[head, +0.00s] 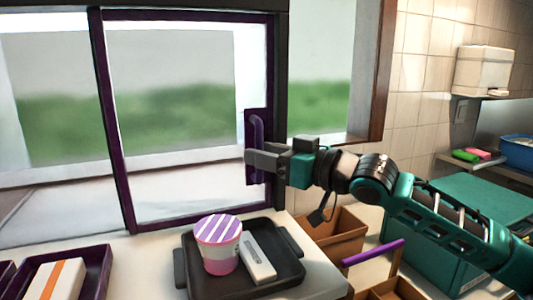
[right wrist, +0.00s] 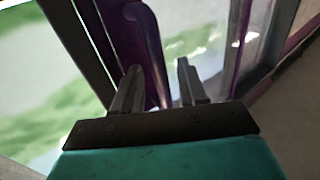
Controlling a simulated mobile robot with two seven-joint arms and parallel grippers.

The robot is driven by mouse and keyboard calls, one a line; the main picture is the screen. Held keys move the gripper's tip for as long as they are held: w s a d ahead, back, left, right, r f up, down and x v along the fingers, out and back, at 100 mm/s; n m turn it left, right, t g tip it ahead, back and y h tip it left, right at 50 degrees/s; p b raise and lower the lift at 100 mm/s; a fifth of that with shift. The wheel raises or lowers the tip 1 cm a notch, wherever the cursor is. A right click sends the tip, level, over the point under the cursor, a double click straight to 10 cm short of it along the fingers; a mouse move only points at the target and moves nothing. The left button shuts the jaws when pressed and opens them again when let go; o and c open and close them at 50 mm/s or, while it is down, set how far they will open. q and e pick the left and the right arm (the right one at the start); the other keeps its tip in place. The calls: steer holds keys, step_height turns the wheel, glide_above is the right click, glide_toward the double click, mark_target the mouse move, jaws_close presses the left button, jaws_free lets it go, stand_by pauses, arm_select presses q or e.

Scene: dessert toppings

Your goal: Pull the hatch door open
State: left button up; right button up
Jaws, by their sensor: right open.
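The hatch door (head: 122,140) is a glass pane in a dark purple frame, filling the middle of the head view. Its purple upright handle (head: 256,135) is on the frame's right side. My right gripper (head: 250,158) is at the lower part of the handle, with its arm coming from the right. In the right wrist view, the handle (right wrist: 152,45) runs down between the two open fingers (right wrist: 160,88), nearer the left finger. Whether a finger touches it I cannot tell. My left gripper is not in view.
Below the door, a black tray (head: 188,272) on the counter holds a striped-lid cup (head: 219,246) and a white box (head: 257,259). A brown wooden box (head: 345,222) stands under my right forearm. A purple tray (head: 104,262) is at the lower left.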

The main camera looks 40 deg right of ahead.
steer(key=shift+c, duration=0.2)
jaws_close()
stand_by(0.5)
